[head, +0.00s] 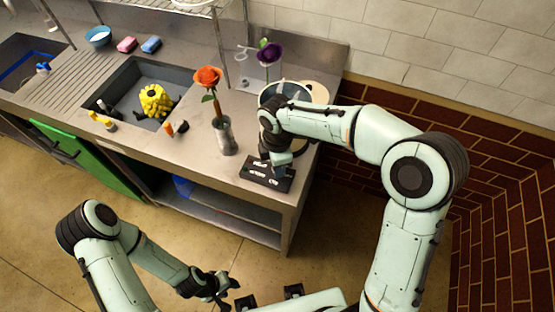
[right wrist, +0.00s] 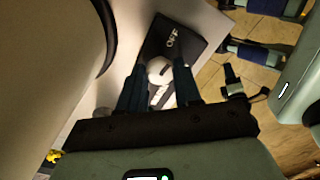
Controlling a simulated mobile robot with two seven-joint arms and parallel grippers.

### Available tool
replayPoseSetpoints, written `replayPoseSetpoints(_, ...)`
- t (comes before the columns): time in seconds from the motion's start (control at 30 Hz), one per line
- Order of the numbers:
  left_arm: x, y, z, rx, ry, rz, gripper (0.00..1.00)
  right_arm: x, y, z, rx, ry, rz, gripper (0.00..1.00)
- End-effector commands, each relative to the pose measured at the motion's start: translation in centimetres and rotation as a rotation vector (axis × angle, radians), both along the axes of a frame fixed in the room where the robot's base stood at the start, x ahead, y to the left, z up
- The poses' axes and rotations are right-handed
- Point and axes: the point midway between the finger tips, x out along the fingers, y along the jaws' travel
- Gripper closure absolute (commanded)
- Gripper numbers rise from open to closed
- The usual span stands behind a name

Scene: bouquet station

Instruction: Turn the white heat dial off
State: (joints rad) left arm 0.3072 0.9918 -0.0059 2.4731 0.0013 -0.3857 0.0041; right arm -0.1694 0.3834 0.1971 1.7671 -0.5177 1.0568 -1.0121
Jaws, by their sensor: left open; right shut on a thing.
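The black heat panel (head: 258,172) sits at the front right corner of the steel counter. In the right wrist view the panel (right wrist: 178,30) shows an "OFF" label near its far end. The white heat dial (right wrist: 158,67) is between the fingers of my right gripper (right wrist: 160,72), which is shut on it. In the head view my right gripper (head: 279,168) is over the panel and largely hides the dial. Which mark the dial points to is unclear. My left gripper (head: 218,288) is open and empty, low in front of the counter.
A grey vase (head: 224,138) with an orange flower stands left of the panel. A round pot (head: 285,93) and a purple flower (head: 269,52) are behind my right wrist. A sink (head: 128,88) holds a yellow object. The floor in front is clear.

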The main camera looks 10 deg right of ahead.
Motion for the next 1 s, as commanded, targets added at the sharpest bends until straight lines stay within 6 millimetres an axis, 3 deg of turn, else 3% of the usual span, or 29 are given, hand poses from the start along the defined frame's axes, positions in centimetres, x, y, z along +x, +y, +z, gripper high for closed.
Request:
replayPoseSetpoints(0.37,0.88,0.00,1.13,0.000,-0.010,0.000,0.57,0.16,0.04,0.24,0.001,-0.007,0.146,0.97)
replayPoseSetpoints(0.87,0.93,0.00,1.19,0.000,-0.010,0.000,0.57,0.13,0.05,0.17,0.000,-0.006,0.165,0.97)
replayPoseSetpoints(0.9,0.93,0.00,1.19,0.000,-0.010,0.000,0.57,0.13,0.05,0.17,0.000,-0.006,0.165,0.63)
replayPoseSetpoints(0.97,0.93,0.00,1.19,0.000,-0.010,0.000,0.57,0.13,0.04,0.17,0.000,-0.006,0.165,0.44)
replayPoseSetpoints(1.0,0.93,0.00,1.19,0.000,-0.010,0.000,0.57,0.11,0.03,0.16,0.000,-0.005,0.165,0.41)
